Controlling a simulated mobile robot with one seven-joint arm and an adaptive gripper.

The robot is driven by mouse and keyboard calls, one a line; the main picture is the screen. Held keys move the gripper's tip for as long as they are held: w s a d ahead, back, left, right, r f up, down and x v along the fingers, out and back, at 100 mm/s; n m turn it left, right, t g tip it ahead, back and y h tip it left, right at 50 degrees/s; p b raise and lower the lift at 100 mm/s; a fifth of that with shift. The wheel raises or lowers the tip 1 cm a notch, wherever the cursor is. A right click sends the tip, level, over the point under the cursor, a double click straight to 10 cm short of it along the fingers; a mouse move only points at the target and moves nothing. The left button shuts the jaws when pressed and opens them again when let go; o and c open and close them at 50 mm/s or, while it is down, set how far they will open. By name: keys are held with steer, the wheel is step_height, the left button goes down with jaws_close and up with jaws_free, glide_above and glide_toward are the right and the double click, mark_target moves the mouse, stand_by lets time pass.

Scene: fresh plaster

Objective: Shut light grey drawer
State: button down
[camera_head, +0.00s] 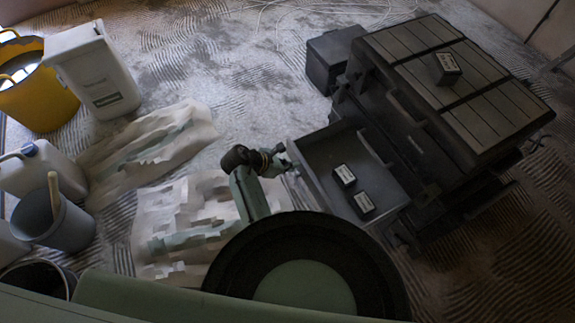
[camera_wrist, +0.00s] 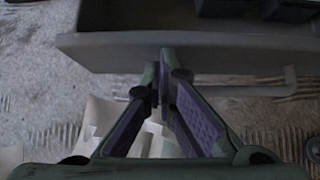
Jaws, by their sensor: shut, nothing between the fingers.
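The light grey drawer (camera_head: 335,150) is pulled out from the dark cabinet (camera_head: 415,140). Two small black labelled boxes, one (camera_head: 344,175) and another (camera_head: 364,203), lie inside it. My gripper (camera_head: 287,163) is at the outer side of the drawer's front panel. In the wrist view my gripper (camera_wrist: 165,62) is shut and empty, its fingertips together against or very near the front panel (camera_wrist: 230,55). I cannot tell whether they touch it. A bar handle (camera_wrist: 265,90) shows beside the fingers along the lower part of the panel.
A black labelled box (camera_head: 446,68) sits on the cabinet top. A dark bin (camera_head: 333,58) stands beside the cabinet. Crumpled sheets (camera_head: 165,225) lie on the floor near my arm. A yellow tub (camera_head: 30,95), a white bin (camera_head: 95,75), a jug and buckets stand at the left.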

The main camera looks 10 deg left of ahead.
steer(key=w+d, duration=0.5)
steer(key=d, duration=0.1)
steer(key=w+d+p, duration=0.1)
steer(key=w+d, duration=0.3)
steer(key=d, duration=0.3)
steer(key=w+d+p, duration=0.1)
steer(key=w+d, duration=0.4)
steer(key=d, duration=0.2)
steer(key=shift+w+d, duration=0.1)
steer(key=shift+w, duration=0.2)
steer(key=shift+p, duration=0.3)
steer(key=shift+s+a+r+p, duration=0.1)
steer(key=shift+s+a+p, duration=0.2)
steer(key=shift+a, duration=0.1)
steer(key=s+a+p, duration=0.1)
steer(key=a, duration=0.1)
steer(key=shift+s+a+r+p, duration=0.1)
steer(key=shift+s+a+p, duration=0.2)
steer(key=shift+s+p, duration=0.1)
steer(key=v, duration=0.9)
steer(key=shift+s+a+b, duration=0.25)
steer(key=shift+a+b, duration=0.05)
